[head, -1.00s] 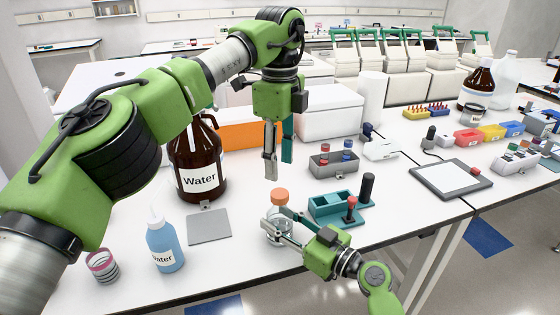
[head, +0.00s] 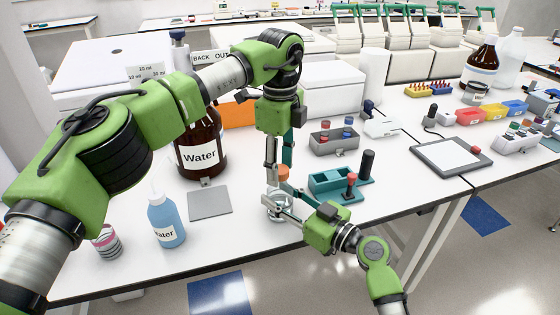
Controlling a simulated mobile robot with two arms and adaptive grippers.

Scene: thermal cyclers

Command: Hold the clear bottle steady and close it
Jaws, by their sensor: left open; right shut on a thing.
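The clear bottle (head: 279,212) stands upright on the white bench near its front edge. Its orange cap (head: 284,173) sits at the bottle's top; how tightly it sits cannot be seen. My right gripper (head: 282,204) is shut on the bottle's body from the right front and partly hides it. My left gripper (head: 279,177) points straight down from above. It is open, with its fingers at either side of the cap, and the near finger partly hides the cap. I cannot tell whether the fingers touch the cap.
A teal rack (head: 327,181) stands close on the right of the bottle. A grey tube rack (head: 334,140) is behind.

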